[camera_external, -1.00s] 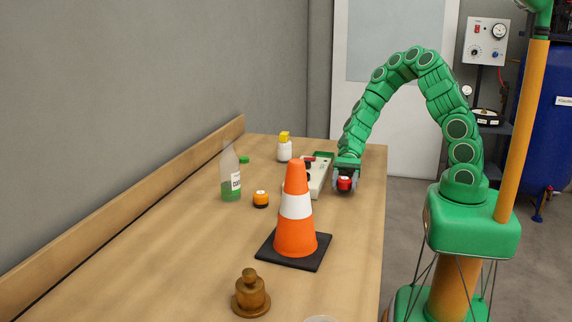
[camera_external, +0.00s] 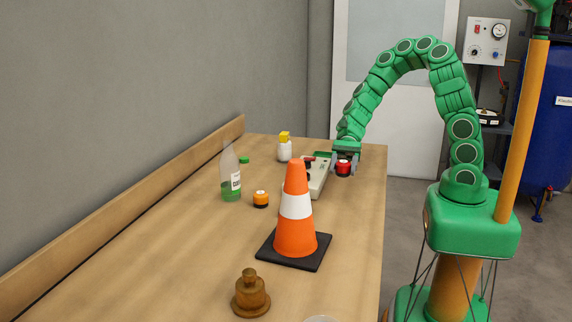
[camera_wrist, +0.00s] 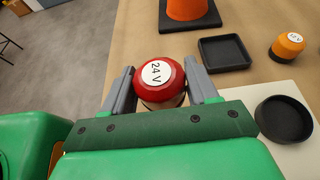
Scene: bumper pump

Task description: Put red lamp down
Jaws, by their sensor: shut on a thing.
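The red lamp (camera_wrist: 160,80) has a domed red cap with a white label reading "24 V". My gripper (camera_wrist: 161,88) is shut on it, with one grey finger on each side. In the external view the red lamp (camera_external: 344,168) sits between the fingers of my gripper (camera_external: 345,163), near the right edge of the table, just right of the pale panel (camera_external: 318,182). I cannot tell whether its underside touches the table. The panel also shows in the wrist view (camera_wrist: 296,150), with a round black dish (camera_wrist: 284,119) on it. A square black tray (camera_wrist: 224,54) lies beyond the lamp.
An orange lamp (camera_external: 261,199) stands left of the traffic cone (camera_external: 295,208). A bottle with green liquid (camera_external: 231,178), a white bottle with yellow cap (camera_external: 284,149) and a brass weight (camera_external: 250,294) stand on the table (camera_external: 190,255).

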